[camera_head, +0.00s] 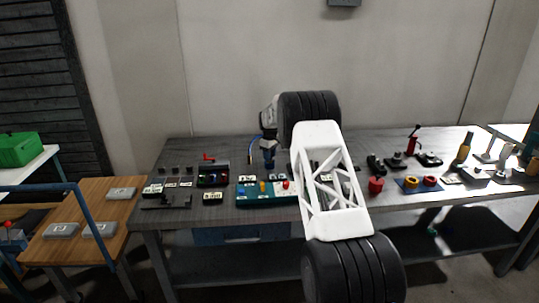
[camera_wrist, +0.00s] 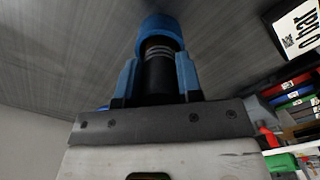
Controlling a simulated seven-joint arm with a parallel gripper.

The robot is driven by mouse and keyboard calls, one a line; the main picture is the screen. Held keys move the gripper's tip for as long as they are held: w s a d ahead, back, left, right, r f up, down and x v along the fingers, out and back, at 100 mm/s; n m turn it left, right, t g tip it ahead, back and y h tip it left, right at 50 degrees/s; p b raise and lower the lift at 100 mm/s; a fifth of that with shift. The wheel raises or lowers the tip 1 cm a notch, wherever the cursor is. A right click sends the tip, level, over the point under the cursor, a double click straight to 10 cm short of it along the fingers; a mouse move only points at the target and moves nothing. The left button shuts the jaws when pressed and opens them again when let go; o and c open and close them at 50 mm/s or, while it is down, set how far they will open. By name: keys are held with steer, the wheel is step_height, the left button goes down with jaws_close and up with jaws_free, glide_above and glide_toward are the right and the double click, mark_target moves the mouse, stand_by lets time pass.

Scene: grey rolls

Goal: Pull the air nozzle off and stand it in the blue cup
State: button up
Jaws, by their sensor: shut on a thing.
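My gripper (camera_wrist: 158,75) is shut on the black air nozzle (camera_wrist: 159,78), with one blue finger on each side of it. The nozzle has pale ridged rings towards its far end. That end meets a round blue thing that looks like the blue cup (camera_wrist: 157,24); I cannot tell how deep it sits inside. In the head view my gripper (camera_head: 268,148) points down over the back of the table, left of my white arm link. The blue cup (camera_head: 269,164) seems to show just below it, small and dark.
A teal box with coloured knobs (camera_head: 265,197) stands in front. My arm hides the table's middle.

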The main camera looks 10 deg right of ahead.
steer(key=shift+f, duration=0.6)
steer(key=o, duration=1.1)
steer(key=shift+r, duration=3.9)
